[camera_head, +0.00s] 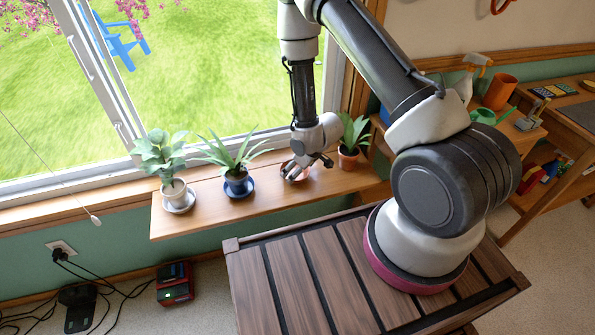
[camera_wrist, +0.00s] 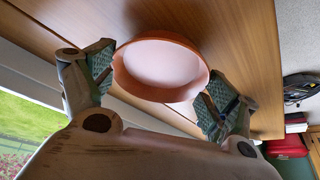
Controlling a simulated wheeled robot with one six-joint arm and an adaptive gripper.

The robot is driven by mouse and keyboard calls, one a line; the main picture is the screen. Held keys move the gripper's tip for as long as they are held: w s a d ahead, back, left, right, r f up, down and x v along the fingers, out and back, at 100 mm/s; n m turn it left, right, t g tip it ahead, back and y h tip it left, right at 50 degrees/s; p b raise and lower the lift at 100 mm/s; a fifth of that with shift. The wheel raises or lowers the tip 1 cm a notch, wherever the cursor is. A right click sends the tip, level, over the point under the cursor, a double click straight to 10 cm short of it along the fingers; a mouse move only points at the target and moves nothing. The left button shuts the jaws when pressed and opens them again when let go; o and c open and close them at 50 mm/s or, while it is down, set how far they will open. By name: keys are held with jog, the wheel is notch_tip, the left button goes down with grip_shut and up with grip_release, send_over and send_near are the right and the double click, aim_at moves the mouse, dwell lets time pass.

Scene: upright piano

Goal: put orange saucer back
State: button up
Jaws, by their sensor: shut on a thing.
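The orange saucer (camera_wrist: 160,67) is a shallow round dish with a raised rim and a pale inside. In the wrist view it sits between my two finger pads, one on each side of its rim. My gripper (camera_head: 307,166) is shut on it, low over the window shelf (camera_head: 210,216). In the head view only a little of the orange saucer (camera_head: 303,174) shows behind the fingers. I cannot tell whether it touches the shelf. A terracotta-potted plant (camera_head: 348,158) stands just right of my gripper.
A spiky plant in a blue pot (camera_head: 237,184) on a blue saucer stands left of my gripper. Further left is a leafy plant in a white pot (camera_head: 174,191) on a white saucer. The window is behind. A workbench (camera_head: 572,122) with tools stands right.

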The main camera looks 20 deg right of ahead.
jog(key=shift+f, duration=0.5)
jog(key=shift+f, duration=0.1)
jog(key=o, duration=0.8)
